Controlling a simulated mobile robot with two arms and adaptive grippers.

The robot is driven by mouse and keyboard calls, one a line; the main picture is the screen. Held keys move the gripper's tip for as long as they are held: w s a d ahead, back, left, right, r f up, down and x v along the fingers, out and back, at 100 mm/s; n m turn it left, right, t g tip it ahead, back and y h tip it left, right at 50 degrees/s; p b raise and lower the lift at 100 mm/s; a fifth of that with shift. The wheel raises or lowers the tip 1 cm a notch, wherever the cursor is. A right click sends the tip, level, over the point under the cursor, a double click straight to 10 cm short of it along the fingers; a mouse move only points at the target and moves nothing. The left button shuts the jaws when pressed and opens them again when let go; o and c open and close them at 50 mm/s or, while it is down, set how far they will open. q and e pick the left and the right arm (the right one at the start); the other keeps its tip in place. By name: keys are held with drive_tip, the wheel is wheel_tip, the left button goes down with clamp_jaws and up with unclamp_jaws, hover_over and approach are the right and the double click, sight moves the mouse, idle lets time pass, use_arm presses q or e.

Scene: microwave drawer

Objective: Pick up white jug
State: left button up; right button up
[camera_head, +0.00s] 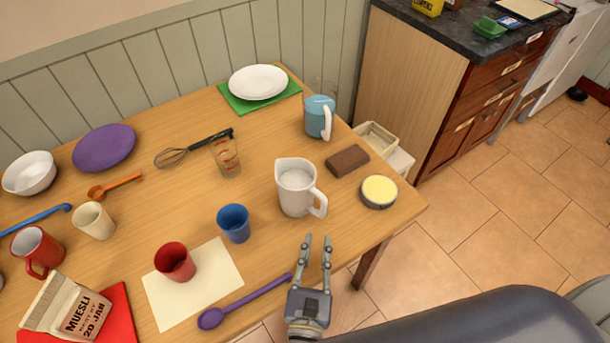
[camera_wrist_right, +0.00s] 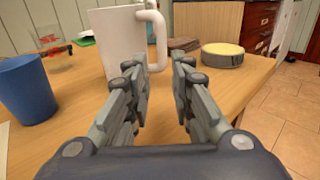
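The white jug (camera_head: 295,188) stands upright on the wooden table near its right front side, with its handle toward the lower right. My left gripper is not in view.
A blue cup (camera_head: 234,223) stands left of the jug. A brown block (camera_head: 347,161) and a yellow-topped round tin (camera_head: 379,191) lie to its right. A purple spoon (camera_head: 243,302) lies left of my right gripper. A blue jug (camera_head: 319,117) stands behind.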

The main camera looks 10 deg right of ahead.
sight(323, 213)
drive_tip(key=x, duration=0.2)
drive_tip(key=shift+w+d+r+p, duration=0.1)
drive_tip(key=shift+w+r+p, duration=0.15)
drive_tip(key=shift+p, duration=0.15)
drive_tip(key=p+x, duration=0.1)
drive_tip(key=x, duration=0.2)
drive_tip(key=shift+w, duration=0.1)
drive_tip(key=p+x, duration=0.2)
drive_tip(key=x, duration=0.2)
drive_tip(key=shift+d, duration=0.2)
drive_tip(key=shift+w, duration=0.2)
drive_tip(key=c, duration=0.4)
clamp_jaws()
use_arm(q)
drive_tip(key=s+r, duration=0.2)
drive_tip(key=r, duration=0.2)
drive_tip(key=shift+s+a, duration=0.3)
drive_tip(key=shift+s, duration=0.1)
